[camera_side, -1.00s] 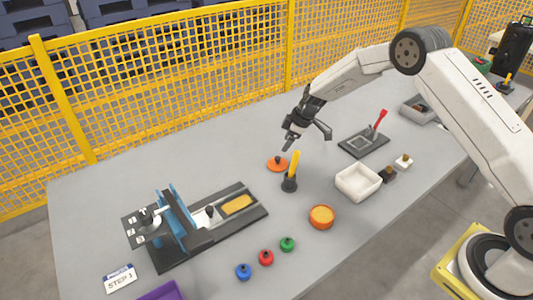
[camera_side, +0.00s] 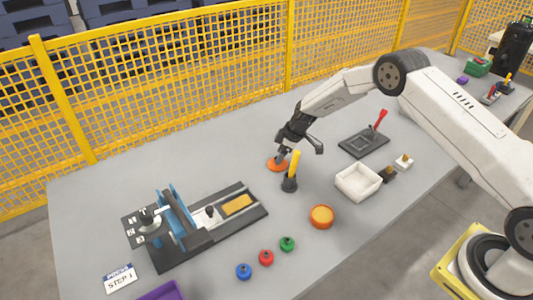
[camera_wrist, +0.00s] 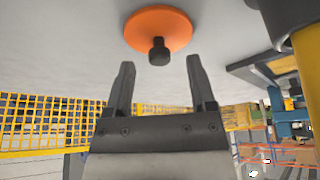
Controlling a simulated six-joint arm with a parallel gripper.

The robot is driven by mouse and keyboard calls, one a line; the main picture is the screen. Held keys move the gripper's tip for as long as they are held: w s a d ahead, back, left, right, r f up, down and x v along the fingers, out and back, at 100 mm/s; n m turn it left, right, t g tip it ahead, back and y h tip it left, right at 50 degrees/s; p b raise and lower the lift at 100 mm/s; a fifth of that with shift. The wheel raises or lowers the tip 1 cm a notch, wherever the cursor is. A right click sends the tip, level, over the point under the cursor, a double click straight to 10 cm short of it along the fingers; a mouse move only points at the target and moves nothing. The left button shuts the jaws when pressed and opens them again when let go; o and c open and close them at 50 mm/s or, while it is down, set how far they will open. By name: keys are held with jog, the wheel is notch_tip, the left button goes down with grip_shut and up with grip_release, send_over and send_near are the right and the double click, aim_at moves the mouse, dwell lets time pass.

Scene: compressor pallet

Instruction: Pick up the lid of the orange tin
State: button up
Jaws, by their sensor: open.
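The orange lid (camera_side: 276,165) lies flat on the grey table, beside the dark stand with the yellow handle. In the wrist view the lid (camera_wrist: 158,30) shows as an orange disc with a black knob (camera_wrist: 159,52) at its centre. My gripper (camera_side: 281,156) is just above the lid, partly over it in the side view. Its two fingers (camera_wrist: 162,72) are apart and empty, with the knob ahead of and between them. The orange tin (camera_side: 321,217) stands apart, nearer the front of the table.
The yellow-handled tool (camera_side: 292,172) stands upright close to my gripper. A white box (camera_side: 358,182) is to the right. A black fixture with blue uprights (camera_side: 190,226) is at the left. Blue, red and green knobs (camera_side: 265,257) line the front. The table's back left is clear.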

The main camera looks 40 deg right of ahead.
jog(key=shift+x, duration=0.85)
jog(key=shift+r, duration=0.1)
grip_shut()
